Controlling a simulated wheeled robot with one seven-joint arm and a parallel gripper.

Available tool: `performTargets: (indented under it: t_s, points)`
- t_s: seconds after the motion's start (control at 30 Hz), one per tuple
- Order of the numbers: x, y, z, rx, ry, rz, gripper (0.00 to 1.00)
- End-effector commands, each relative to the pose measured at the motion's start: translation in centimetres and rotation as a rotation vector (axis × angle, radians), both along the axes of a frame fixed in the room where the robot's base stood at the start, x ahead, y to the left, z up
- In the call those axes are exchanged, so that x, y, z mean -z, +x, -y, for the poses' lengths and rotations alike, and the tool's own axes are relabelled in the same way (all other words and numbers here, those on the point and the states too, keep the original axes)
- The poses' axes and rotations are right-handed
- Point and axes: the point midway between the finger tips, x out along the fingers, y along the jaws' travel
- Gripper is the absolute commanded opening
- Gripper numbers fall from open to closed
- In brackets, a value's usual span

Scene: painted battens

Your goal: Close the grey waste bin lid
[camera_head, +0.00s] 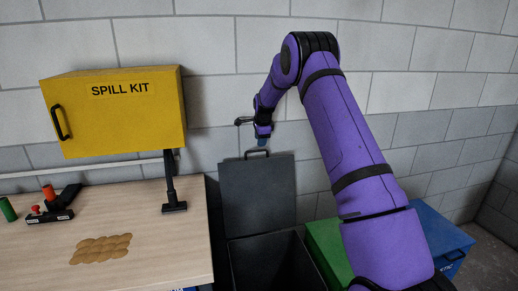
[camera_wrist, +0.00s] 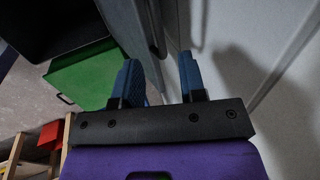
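The grey waste bin (camera_head: 275,262) stands to the right of the wooden table, and its inside shows dark. Its lid (camera_head: 257,195) is open, standing nearly upright against the block wall, with a dark handle (camera_head: 257,153) at its top edge. My gripper (camera_head: 262,141) is just above that handle, pointing down. In the wrist view my gripper's blue fingers (camera_wrist: 158,60) are spread apart. The lid (camera_wrist: 143,22) shows there nearly edge-on beyond the gap between them. I cannot tell whether a finger touches the lid or handle.
A green bin (camera_head: 328,250) and a blue bin (camera_head: 445,240) stand right of the grey one. A yellow spill kit cabinet (camera_head: 115,115) is above the table (camera_head: 150,225) at left. The wall (camera_head: 215,110) is close behind the lid.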

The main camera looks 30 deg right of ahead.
Motion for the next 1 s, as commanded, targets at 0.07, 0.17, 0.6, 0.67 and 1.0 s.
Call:
performTargets:
  t_s: [0.07, 0.17, 0.6, 0.67, 1.0]
  points:
    - [1.5, 0.4, 0.1, 0.0, 0.001, -0.002, 0.38]
    - [2.8, 0.9, 0.3, 0.0, -0.001, -0.001, 0.38]
    - [4.9, 1.6, 0.4, -0.001, -0.001, 0.001, 0.38]
    - [4.9, 1.6, 0.4, -0.001, -0.001, 0.001, 0.38]
    - [4.9, 1.6, 0.4, -0.001, 0.0, 0.0, 0.0]
